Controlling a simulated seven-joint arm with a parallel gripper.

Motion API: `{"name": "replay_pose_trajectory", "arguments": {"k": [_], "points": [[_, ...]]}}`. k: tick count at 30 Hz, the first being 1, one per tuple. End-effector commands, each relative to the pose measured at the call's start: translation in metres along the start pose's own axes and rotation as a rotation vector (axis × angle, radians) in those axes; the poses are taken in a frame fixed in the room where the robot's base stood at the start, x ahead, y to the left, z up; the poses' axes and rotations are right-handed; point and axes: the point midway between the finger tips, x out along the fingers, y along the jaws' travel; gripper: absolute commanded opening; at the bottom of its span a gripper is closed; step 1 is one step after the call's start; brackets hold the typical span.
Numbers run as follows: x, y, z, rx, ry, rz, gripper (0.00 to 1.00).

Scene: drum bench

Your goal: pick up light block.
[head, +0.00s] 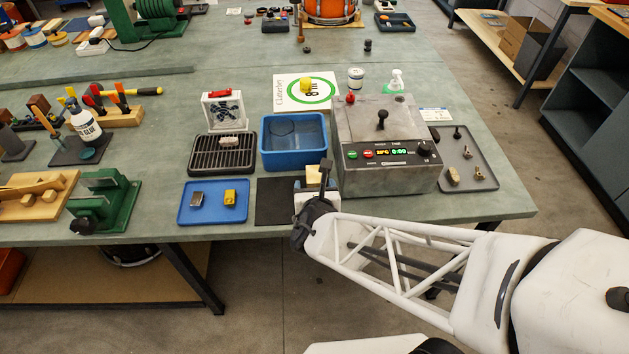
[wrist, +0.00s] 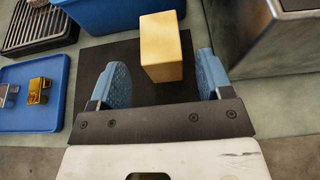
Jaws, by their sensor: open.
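The light block (wrist: 161,42) is a pale tan, box-shaped block standing on a black mat (wrist: 97,55) in the wrist view. It also shows in the head view (head: 313,174), partly hidden by my gripper. My gripper (wrist: 162,70) is open, with one blue finger pad to each side of the block's near end in the picture. A clear gap shows between the block and each pad, and nothing is held. In the head view my gripper (head: 314,190) is at the mat's right part, by the bench's front edge.
A grey metal machine (head: 385,182) stands close on the right. A blue bin (head: 294,161) is behind the mat. A blue tray (head: 214,215) with a grey and a yellow piece lies to the left, below a black rack (head: 222,168).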

Motion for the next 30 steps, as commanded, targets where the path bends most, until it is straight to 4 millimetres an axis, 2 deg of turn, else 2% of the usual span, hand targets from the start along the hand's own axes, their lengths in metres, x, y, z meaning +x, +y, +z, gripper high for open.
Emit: {"name": "replay_pose_trajectory", "arguments": {"k": [8,18,30], "points": [[0.013,-0.001,-0.001,-0.001,0.0,-0.001,0.72],[0.048,-0.003,-0.002,-0.001,0.0,-0.001,0.72],[0.052,-0.002,-0.002,-0.001,0.0,0.0,0.72]]}}
